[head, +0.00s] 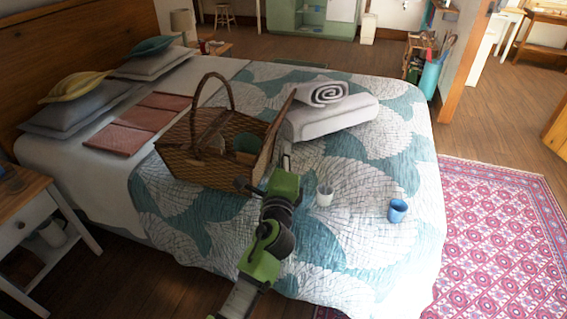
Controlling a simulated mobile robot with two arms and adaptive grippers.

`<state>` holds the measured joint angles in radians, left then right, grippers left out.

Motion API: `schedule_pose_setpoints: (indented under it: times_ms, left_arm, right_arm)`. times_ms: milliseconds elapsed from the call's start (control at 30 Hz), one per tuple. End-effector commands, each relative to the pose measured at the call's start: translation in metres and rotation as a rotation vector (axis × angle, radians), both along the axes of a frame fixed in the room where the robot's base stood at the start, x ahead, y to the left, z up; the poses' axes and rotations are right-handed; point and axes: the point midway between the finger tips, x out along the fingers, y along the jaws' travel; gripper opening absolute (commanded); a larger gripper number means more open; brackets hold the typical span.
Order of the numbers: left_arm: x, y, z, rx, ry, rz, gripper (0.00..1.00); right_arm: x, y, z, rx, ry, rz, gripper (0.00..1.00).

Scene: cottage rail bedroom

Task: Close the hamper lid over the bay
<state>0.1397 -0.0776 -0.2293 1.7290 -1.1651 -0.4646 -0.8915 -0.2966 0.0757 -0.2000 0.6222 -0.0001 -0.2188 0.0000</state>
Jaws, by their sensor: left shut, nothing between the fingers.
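A wicker hamper (195,168) with an arched handle (212,77) stands on the bed. Its right-hand lid (275,133) is raised, standing steeply up at the hamper's right side. The open bay beside it shows a greenish round item (246,146); the rest of its contents is hard to make out. My left gripper (286,153) is shut and empty. It is just right of the raised lid, on its outer side, with the arm coming up from the bottom. I cannot tell whether it touches the lid. My right gripper is not in view.
Folded white towels (330,119) with a rolled one (328,93) on top lie close right of the lid. A white cup (324,195) and a blue cup (397,210) stand on the bed (340,250) nearer me. Terracotta cloths (130,123) lie left of the hamper.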

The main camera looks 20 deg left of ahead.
Motion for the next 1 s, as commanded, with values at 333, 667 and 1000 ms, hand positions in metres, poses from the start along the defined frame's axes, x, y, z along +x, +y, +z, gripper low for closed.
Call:
schedule_pose_setpoints:
  times_ms: [333, 667, 1000]
  left_arm:
    - [-0.002, 0.034, 0.013, 0.002, 0.002, 0.003, 0.00]
    - [-0.002, 0.035, 0.012, 0.002, 0.002, 0.002, 0.00]
    - [-0.002, 0.045, 0.022, -0.076, 0.005, 0.003, 0.00]
  right_arm:
    - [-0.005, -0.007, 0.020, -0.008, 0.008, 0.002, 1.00]
    - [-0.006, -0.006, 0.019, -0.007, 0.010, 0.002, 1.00]
    - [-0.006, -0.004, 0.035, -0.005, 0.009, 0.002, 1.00]
